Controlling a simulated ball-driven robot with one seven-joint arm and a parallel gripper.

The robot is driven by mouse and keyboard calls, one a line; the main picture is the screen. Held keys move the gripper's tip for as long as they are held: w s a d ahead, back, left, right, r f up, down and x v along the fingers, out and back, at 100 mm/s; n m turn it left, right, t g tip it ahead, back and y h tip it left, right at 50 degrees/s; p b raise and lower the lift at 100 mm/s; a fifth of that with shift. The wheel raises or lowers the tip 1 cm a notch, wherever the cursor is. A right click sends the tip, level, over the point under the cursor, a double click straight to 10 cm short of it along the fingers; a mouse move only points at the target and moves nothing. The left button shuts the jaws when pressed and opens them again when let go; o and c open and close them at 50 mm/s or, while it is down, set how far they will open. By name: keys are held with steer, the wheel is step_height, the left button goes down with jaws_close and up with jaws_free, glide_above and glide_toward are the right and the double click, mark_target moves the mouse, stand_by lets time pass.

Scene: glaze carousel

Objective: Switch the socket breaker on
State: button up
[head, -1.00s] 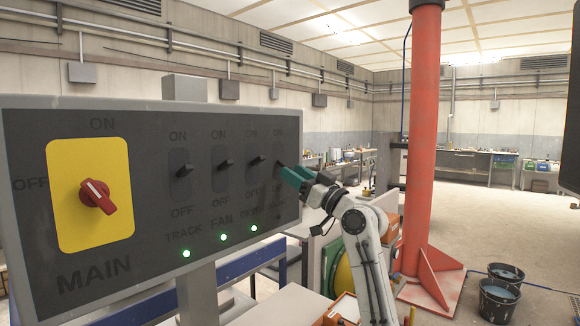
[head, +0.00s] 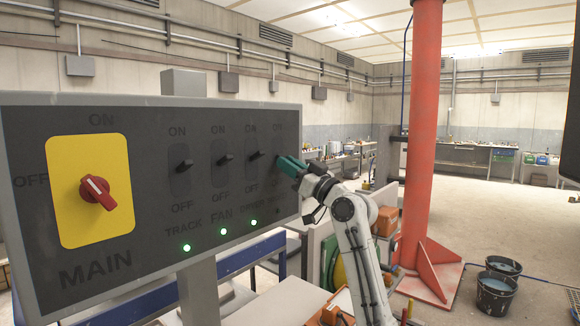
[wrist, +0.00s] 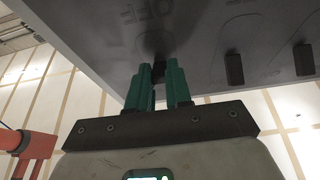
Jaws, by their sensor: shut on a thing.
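The grey switch panel (head: 150,275) stands at the left in the head view, with a row of black toggles marked ON above and OFF below. My gripper (head: 283,162), with green fingers, is at the rightmost toggle, whose label is too faint to read. In the wrist view my gripper (wrist: 160,74) is shut on this black breaker toggle (wrist: 159,71), which shows between the fingertips under the panel face. In the head view the fingers hide the toggle, so its exact position is unclear. No lit lamp shows below it.
The red MAIN knob (head: 98,193) sits on a yellow plate at the left. The track toggle (head: 184,165), fan toggle (head: 225,160) and a third toggle (head: 256,155) have lit green lamps below. A red column (head: 422,150) and dark buckets (head: 495,292) stand right.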

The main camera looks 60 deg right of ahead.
mark_target(277, 154)
steer(key=shift+r, duration=0.1)
jaws_close()
steer(key=r+g+p, duration=0.1)
steer(key=p, duration=0.1)
steer(key=r+g+p, duration=0.1)
steer(key=g+p, duration=0.1)
steer(key=p, duration=0.1)
steer(key=shift+s, duration=0.2)
steer(key=r+g+p, duration=0.1)
steer(key=g+p, duration=0.1)
steer(key=p, duration=0.3)
steer(key=shift+r+g+y, duration=0.1)
steer(key=shift+g+y, duration=0.2)
steer(key=shift+y, duration=0.1)
steer(key=g+p, duration=0.1)
steer(key=g+y+p, duration=0.1)
steer(key=p, duration=0.1)
steer(key=shift+r, duration=0.3)
steer(key=shift+w+r+g+p, duration=0.15)
steer(key=shift+g+p, duration=0.05)
steer(key=shift+g, duration=0.65)
steer(key=shift+w+r+g+p, duration=0.1)
steer(key=shift+g+p, duration=0.05)
steer(key=shift+g, duration=0.7)
steer(key=shift+y, duration=0.3)
steer(key=o, duration=0.8)
jaws_free()
